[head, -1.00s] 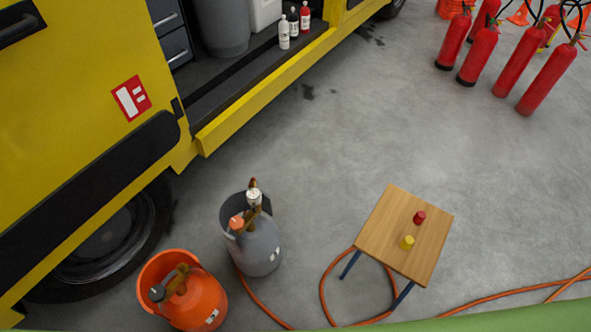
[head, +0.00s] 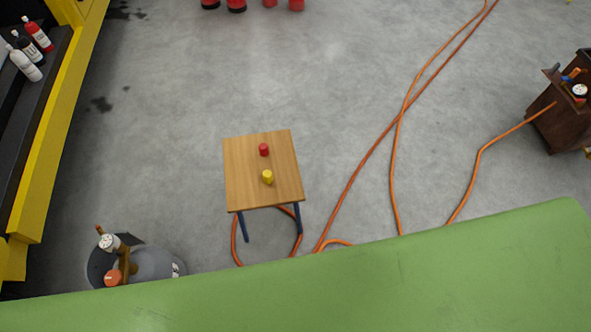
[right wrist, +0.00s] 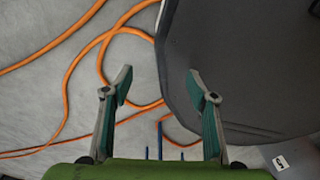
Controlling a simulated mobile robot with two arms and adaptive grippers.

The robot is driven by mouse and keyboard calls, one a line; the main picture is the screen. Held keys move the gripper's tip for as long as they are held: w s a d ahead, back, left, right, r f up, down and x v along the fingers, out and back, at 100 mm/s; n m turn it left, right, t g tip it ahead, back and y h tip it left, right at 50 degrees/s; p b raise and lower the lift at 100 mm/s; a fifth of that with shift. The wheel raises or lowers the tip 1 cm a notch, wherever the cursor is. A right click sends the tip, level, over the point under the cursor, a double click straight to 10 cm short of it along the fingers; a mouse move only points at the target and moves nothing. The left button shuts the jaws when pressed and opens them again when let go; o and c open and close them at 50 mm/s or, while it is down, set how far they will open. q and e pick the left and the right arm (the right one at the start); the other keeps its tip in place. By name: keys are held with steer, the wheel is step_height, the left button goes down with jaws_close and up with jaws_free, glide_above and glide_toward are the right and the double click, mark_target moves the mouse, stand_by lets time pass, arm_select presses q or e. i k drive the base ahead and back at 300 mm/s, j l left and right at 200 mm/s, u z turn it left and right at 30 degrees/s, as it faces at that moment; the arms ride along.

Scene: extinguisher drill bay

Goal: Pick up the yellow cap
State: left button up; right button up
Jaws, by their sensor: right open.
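The yellow cap (head: 267,177) stands on the wooden top of a small stool (head: 240,185) with blue legs, a little left of the middle of the head view. A red cap (head: 264,150) stands just beyond it on the same top, apart from it. My right gripper (right wrist: 160,88) shows in the right wrist view, with its two fingers spread and nothing between them. No cap is visible in that view. My left gripper is not in view.
Orange hoses (head: 398,119) lie on the floor around and right of the stool. A dark brown cabinet (head: 556,125) stands at the far right. A grey cylinder (head: 152,264) stands at the lower left, and the yellow truck sill (head: 45,150) runs along the left.

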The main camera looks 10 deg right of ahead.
mark_target(267, 175)
steer(key=u, duration=2.8)
steer(key=z, duration=2.8)
steer(key=i+l+u, duration=0.15)
steer(key=u, duration=0.2)
steer(key=i+l+u, duration=0.15)
steer(key=l+u, duration=0.6)
steer(key=i+l, duration=0.05)
